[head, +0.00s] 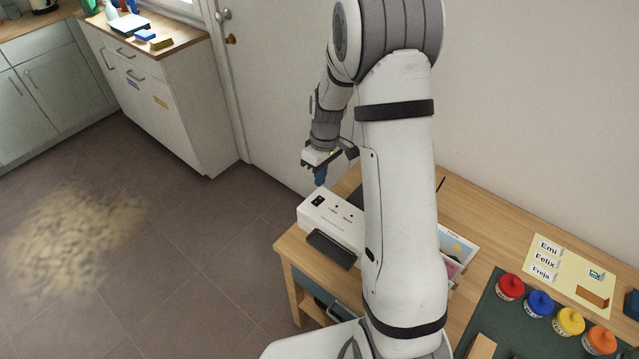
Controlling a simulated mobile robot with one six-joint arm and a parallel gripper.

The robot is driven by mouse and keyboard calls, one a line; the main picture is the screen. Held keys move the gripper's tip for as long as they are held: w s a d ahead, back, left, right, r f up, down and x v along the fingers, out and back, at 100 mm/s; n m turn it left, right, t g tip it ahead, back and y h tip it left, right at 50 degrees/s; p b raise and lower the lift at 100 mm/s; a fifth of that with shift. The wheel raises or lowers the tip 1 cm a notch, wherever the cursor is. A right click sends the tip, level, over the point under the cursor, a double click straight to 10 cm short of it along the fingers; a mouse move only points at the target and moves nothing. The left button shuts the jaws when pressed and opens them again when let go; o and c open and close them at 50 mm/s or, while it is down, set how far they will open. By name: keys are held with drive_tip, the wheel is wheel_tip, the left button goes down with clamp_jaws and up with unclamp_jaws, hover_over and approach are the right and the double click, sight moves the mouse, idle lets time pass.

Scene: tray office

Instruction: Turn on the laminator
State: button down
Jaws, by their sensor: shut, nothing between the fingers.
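The laminator (338,222) is a white box near the left end of the wooden table. A black rocker switch (318,201) shows on its top face near the left end, with small dark marks beside it. I cannot tell the switch's position. A dark flat piece (333,249) lies along its front side. My gripper (320,180) points down with its blue fingertips shut and empty. In the picture it is just above the switch; I cannot tell whether it touches. My arm hides the laminator's right end.
The wooden table (490,225) holds pictures (456,250), a name card (568,275) and a green mat (500,325) with red, blue, yellow and orange-lidded pots to the right. A white door (270,90) stands behind. The floor at left is open, with a pale patch (70,235).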

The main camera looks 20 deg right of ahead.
wheel_tip(320, 180, up, 8)
drive_tip(key=b, duration=0.1)
drive_tip(key=shift+w+d+r, duration=0.25)
drive_tip(key=shift+d, duration=0.2)
